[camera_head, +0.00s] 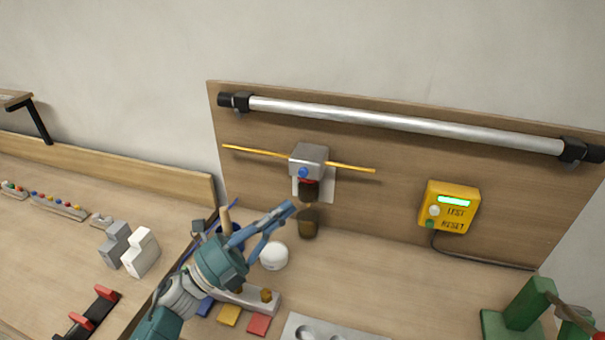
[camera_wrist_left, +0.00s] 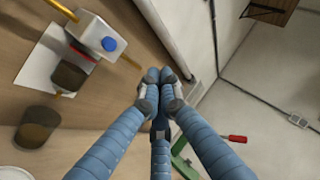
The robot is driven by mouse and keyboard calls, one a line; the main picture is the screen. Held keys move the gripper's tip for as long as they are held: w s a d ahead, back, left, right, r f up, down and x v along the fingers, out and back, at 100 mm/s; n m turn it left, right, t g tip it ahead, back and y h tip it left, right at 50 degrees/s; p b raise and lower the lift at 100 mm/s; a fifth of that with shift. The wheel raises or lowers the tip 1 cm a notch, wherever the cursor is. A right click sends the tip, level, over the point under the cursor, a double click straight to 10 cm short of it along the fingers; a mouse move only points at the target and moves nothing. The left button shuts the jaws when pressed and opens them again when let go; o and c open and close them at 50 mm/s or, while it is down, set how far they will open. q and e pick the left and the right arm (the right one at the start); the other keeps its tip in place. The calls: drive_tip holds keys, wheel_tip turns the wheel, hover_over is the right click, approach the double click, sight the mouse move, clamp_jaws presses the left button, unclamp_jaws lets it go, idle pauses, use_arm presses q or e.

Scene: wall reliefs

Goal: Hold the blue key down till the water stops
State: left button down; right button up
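The blue key (camera_head: 303,172) is a round blue button on the front of a small grey box (camera_head: 309,155) on the upright wooden board. It also shows in the left wrist view (camera_wrist_left: 109,44), uncovered. Below the box hangs a dark brown part with a red ring (camera_head: 309,190), and a brown cup (camera_head: 308,223) stands under it. I cannot make out a water stream. My left gripper (camera_head: 289,209) is below and slightly left of the key, apart from it. In the left wrist view its fingertips (camera_wrist_left: 162,82) meet, with nothing between them. My right gripper is not in view.
A yellow rod (camera_head: 350,168) sticks out beside the box. A metal bar (camera_head: 400,122) runs above. A yellow test/reset box (camera_head: 449,208) is at right. A white ball (camera_head: 273,256), coloured tiles (camera_head: 229,315) and a green block (camera_head: 530,305) are on the table.

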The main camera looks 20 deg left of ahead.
sight(303, 172)
use_arm(q)
drive_tip(key=w+b, duration=0.2)
drive_tip(key=w, duration=0.6)
drive_tip(key=shift+w+d, duration=0.15)
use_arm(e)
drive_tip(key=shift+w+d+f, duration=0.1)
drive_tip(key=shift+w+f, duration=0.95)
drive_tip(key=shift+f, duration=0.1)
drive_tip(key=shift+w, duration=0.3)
use_arm(q)
drive_tip(key=shift+w+b, duration=0.1)
drive_tip(key=shift+b, duration=0.2)
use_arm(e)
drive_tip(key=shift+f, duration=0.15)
use_arm(q)
drive_tip(key=shift+w, duration=0.35)
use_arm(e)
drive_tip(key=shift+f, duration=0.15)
use_arm(q)
drive_tip(key=shift+w+r+b, duration=0.1)
drive_tip(key=shift+w+b, duration=0.25)
drive_tip(key=shift+b, duration=0.1)
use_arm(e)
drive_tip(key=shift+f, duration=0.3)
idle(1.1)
